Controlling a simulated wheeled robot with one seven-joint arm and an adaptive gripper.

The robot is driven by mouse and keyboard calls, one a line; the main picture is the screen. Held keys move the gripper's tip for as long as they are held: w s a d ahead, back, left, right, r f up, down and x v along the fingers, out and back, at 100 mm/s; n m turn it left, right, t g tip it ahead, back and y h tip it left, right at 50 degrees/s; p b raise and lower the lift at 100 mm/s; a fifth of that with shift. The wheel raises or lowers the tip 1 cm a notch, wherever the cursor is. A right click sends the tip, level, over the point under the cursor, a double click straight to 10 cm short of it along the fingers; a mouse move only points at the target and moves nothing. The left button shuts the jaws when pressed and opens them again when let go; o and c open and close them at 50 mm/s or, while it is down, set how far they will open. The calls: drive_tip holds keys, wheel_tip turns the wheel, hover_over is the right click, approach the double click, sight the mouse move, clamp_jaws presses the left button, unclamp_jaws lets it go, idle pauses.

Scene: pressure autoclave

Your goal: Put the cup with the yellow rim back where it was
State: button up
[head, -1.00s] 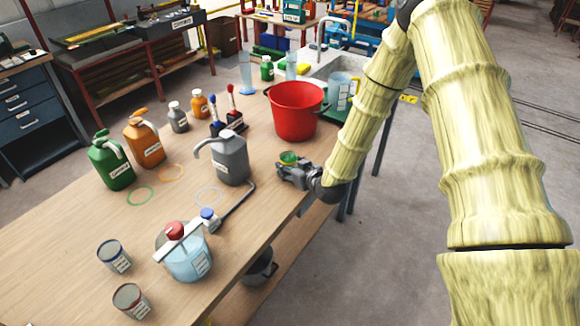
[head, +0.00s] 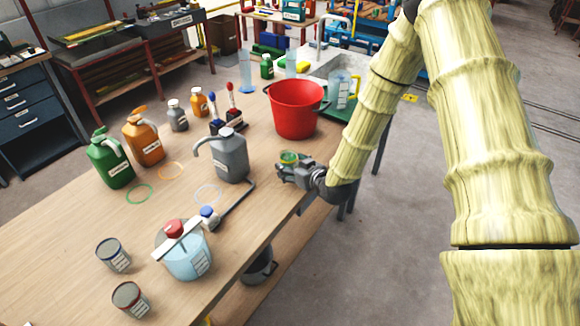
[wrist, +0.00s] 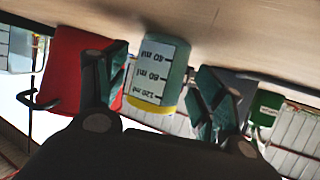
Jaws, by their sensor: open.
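The cup with the yellow rim (wrist: 158,75) is a small clear measuring cup with ml marks and greenish contents. In the head view the cup (head: 289,157) stands upright near the table's right edge. The wrist view is upside down, so the yellow rim shows at the cup's lower end and its base meets the table at the top. My gripper (head: 287,171) is at the cup, low over the table. In the wrist view the two fingers of my gripper (wrist: 160,85) are apart, one on each side of the cup, with a gap showing on both sides.
A red bucket (head: 296,112) stands behind the cup and a grey jug (head: 230,160) to its left. Coloured rings, including a green ring (head: 139,194), lie on the table (head: 80,238).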

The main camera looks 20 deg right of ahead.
drive_tip(key=b+v, duration=0.2)
drive_tip(key=v, duration=0.8)
drive_tip(key=shift+s+r, duration=0.1)
